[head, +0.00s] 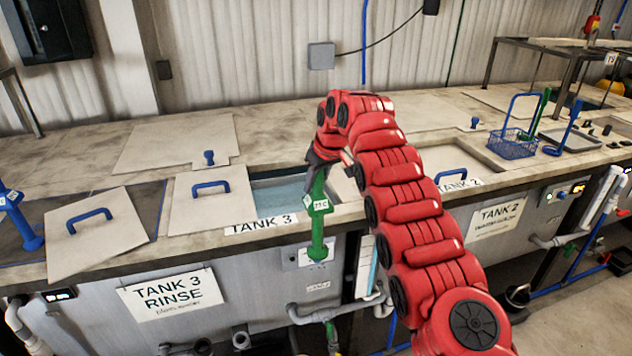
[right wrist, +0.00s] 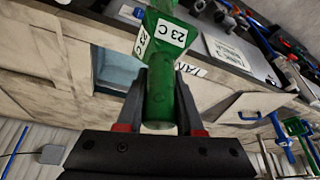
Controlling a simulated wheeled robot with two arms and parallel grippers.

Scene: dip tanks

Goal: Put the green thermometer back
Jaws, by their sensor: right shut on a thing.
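My right gripper (head: 322,158) is shut on the green thermometer (head: 318,215). The thermometer hangs roughly upright below the jaws, in front of the Tank 3 front edge, and bears a white temperature label. In the right wrist view, the gripper (right wrist: 161,85) has a finger on each side of the thermometer's green shaft (right wrist: 159,105). The label there reads 23 C, upside down. The open part of Tank 3 (head: 280,192) shows pale blue liquid just left of the thermometer. My left gripper is not in view.
A lid with a blue handle (head: 205,208) covers part of Tank 3. Another lid (head: 88,240) lies to its left, by a blue upright object (head: 12,215). A blue basket (head: 512,143) and another green upright object (head: 541,108) stand on the right counter. A Tank 2 lid (head: 437,162) lies right of my arm.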

